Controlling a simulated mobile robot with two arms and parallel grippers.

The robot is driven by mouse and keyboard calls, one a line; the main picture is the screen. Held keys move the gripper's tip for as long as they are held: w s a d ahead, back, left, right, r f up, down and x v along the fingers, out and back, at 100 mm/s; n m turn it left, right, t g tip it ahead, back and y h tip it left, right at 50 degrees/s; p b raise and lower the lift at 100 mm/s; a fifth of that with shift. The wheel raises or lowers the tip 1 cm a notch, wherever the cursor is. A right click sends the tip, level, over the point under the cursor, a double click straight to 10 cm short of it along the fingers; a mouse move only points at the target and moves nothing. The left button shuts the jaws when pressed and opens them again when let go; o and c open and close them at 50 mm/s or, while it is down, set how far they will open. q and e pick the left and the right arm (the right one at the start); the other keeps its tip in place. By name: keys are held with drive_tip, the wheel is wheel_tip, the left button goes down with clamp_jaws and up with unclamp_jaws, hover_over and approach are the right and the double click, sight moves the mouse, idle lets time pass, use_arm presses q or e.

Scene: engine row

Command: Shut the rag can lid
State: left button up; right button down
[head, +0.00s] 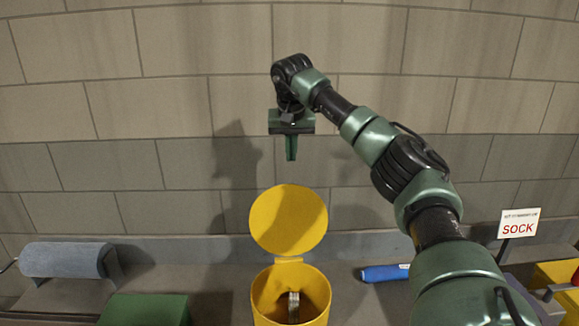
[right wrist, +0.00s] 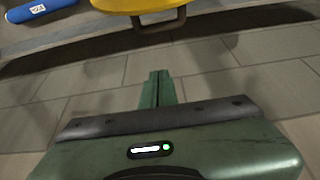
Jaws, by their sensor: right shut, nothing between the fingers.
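The yellow rag can (head: 262,300) stands on the bench at the bottom centre of the head view. Its round yellow lid (head: 288,220) stands open, tilted up at the back on a hinge. A metallic object (head: 293,307) shows inside the can. My right gripper (head: 291,158) is shut and empty, pointing down above the lid and apart from it. In the right wrist view my gripper's fingers (right wrist: 157,78) are together, and part of a yellow object (right wrist: 150,5) shows at the top edge. My left gripper is not in view.
A blue cylinder (head: 385,273) lies right of the can. A grey roll (head: 64,260) and a green box (head: 145,309) are to the left. A SOCK sign (head: 518,224) and a yellow bin (head: 556,280) are at the right. A block wall (head: 170,110) closes off the back.

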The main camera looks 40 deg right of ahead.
wheel_tip(320, 180, down, 9)
drive_tip(key=p, duration=0.3)
drive_tip(key=shift+s+a+r, duration=0.15)
drive_tip(key=shift+s+a, duration=0.1)
drive_tip(key=shift+a, duration=0.1)
idle(0.4)
